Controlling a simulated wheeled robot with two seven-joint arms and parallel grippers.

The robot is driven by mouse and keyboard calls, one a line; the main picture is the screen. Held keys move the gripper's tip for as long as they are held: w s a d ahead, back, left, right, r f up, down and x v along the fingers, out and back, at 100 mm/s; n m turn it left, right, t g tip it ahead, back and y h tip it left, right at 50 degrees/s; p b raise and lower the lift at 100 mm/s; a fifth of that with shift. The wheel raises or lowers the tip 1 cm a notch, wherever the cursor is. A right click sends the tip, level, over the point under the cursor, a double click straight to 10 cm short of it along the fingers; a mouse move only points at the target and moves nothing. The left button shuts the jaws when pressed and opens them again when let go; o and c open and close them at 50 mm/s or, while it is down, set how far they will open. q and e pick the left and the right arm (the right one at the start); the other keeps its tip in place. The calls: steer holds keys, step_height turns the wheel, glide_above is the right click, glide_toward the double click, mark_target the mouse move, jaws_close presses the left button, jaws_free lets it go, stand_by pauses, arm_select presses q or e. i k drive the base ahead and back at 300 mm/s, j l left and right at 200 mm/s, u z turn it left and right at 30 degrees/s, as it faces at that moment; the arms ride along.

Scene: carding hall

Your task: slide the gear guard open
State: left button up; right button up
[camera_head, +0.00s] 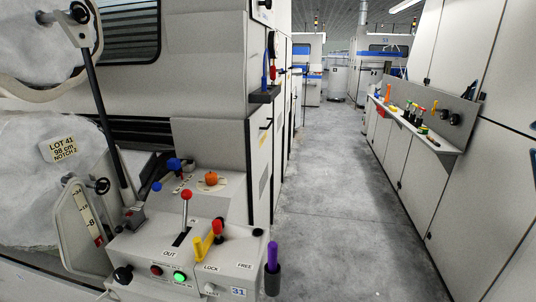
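I cannot pick out a gear guard for certain. On the left stands a large grey carding machine (205,60) with a control box (225,262) at its front. A red-knobbed lever (187,215) stands in a slot on the box, near the label OUT. Beside it are a yellow handle (202,245) and a red-and-black handle (218,230), by the labels LOCK and FREE. An orange knob (211,178) and a blue knob (174,164) sit farther back on the box. Neither of my grippers shows.
A purple-handled tool (272,256) sits in a dark holder at the box's right side. A clear grey aisle (335,210) runs ahead. On the right, a shelf (425,138) with several coloured tools juts from grey cabinets. White wrapped rolls (40,165) fill the far left.

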mark_target(261, 119)
steer(key=i+l+u, duration=0.1)
steer(key=i+l, duration=0.45)
steer(key=l, duration=0.15)
steer(key=i+l, duration=0.55)
steer(key=l, duration=0.15)
steer(key=u, duration=0.05)
